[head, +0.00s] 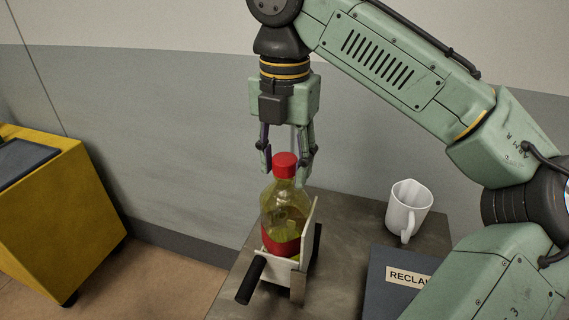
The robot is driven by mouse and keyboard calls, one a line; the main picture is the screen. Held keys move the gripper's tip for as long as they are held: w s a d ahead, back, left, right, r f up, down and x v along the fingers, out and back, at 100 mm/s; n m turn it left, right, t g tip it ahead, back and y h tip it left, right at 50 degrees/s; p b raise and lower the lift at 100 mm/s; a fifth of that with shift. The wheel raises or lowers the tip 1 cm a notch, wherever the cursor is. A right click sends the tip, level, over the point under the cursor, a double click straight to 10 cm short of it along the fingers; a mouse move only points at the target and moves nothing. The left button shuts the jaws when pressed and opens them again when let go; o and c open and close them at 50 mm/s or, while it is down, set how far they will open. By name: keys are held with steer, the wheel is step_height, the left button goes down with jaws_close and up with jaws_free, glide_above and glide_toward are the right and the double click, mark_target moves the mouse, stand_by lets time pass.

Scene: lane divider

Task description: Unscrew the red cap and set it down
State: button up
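The red cap (285,165) sits on top of a clear bottle (286,207) with yellowish liquid and a red band near its base. The bottle stands upright in a pale holder (311,228) with a black handle on the table. My gripper (285,172) points straight down over the bottle. Its two fingers are spread, one to the left and one to the right of the cap. The fingertips reach about cap height. A gap seems to show on the left; I cannot tell whether the right finger touches the cap.
A white mug (408,207) stands on the grey table (345,237) to the right. A dark book or box with a "RECLA" label (405,278) lies in front of it, partly hidden by my arm. A yellow cabinet (62,220) stands on the floor at left. Bare tabletop shows between holder and mug.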

steer(key=c, duration=0.7)
steer(key=shift+n, duration=0.9)
steer(key=shift+n, duration=0.8)
steer(key=shift+n, duration=0.9)
steer(key=shift+n, duration=0.8)
